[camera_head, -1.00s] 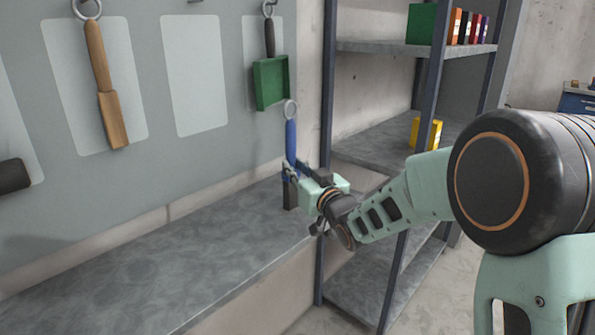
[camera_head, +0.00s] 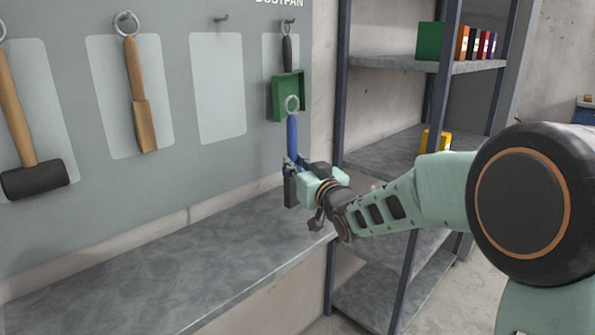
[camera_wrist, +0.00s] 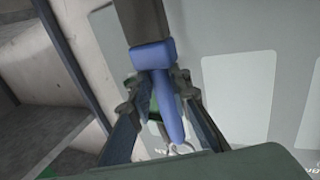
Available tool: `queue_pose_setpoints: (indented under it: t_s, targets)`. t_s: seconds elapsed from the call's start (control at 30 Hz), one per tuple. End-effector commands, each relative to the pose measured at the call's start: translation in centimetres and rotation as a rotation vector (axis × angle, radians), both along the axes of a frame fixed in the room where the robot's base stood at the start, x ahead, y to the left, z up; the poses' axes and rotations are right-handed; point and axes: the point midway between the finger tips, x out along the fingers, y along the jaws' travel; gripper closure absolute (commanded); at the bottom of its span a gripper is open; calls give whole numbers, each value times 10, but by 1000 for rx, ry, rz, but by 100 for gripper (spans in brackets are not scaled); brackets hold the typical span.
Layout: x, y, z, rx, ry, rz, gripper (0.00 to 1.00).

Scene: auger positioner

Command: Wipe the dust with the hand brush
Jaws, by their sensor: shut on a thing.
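My gripper (camera_head: 294,168) is shut on the hand brush (camera_head: 292,135), around the lower part of its blue handle. The brush is upright, with its metal ring at the top and its dark bristle end at the bottom. It is held above the far right end of the grey ledge (camera_head: 150,270). In the wrist view, the gripper fingers (camera_wrist: 157,88) are on both sides of the blue handle of the brush (camera_wrist: 172,108). The dark bristle block is at the top of that view. The ledge looks mottled grey; I cannot tell dust from its surface pattern.
On the wall board hang a mallet (camera_head: 35,180), a wooden-handled tool (camera_head: 138,100) and a green dustpan (camera_head: 288,95), close behind the brush. One hook (camera_head: 220,18) is empty. A metal shelf rack (camera_head: 400,62) with books stands to the right. The ledge is clear.

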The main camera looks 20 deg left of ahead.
Motion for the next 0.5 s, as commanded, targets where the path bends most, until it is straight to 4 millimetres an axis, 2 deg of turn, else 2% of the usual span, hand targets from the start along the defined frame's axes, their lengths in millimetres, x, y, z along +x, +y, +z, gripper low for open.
queue_pose_setpoints:
  t_s: [0.03, 0.3, 0.5]
  targets:
    - [0, 1, 9, 2, -2, 0, 100]
    - [1, 6, 31, 2, -4, -3, 100]
    - [1, 7, 35, 1, -1, -4, 100]
